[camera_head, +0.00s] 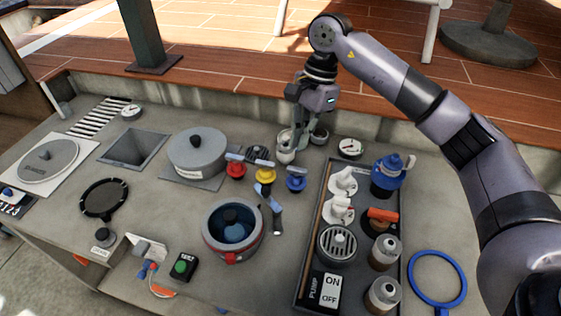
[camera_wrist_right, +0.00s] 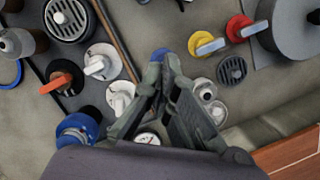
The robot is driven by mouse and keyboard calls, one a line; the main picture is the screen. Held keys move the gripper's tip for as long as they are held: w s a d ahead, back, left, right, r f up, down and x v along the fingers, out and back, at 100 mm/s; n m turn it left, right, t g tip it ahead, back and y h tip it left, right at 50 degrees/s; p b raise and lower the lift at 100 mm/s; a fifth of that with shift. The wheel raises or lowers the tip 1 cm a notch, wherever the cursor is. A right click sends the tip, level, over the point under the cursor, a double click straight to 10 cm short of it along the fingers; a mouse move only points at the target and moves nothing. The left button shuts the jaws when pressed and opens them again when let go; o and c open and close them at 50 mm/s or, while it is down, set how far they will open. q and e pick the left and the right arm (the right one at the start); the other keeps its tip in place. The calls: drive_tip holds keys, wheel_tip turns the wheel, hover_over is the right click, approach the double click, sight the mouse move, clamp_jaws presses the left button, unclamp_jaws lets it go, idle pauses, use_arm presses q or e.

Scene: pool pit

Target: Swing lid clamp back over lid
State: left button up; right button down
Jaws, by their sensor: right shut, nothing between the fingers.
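A round grey housing (camera_head: 232,230) with a reddish band and a blue centre stands in the middle of the bench. I cannot tell whether a clear lid covers it. A slim bar with a blue-grey end (camera_head: 277,217), possibly the lid clamp, points off to its right side, not across its top. My right gripper (camera_head: 301,148) is shut and empty near the back of the bench, well away from both. In the wrist view the closed fingertips (camera_wrist_right: 163,62) are in front of a blue-based valve (camera_head: 297,180), partly hiding it. My left gripper is out of view.
A red valve (camera_head: 236,169) and a yellow valve (camera_head: 265,175) stand behind the housing. A grey lidded pot (camera_head: 185,160) is at back left. A dark tray (camera_head: 310,224) with bottles and knobs lies right. Small cups (camera_head: 285,158) sit beside my right gripper.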

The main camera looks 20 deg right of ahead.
sight(267, 195)
drive_tip(key=s+a+f+p, duration=0.2)
drive_tip(key=a+f+p, duration=0.3)
drive_tip(key=f, duration=0.4)
drive_tip(key=shift+s+a+f, duration=0.2)
drive_tip(key=shift+a, duration=0.35)
drive_tip(key=shift+d, duration=0.1)
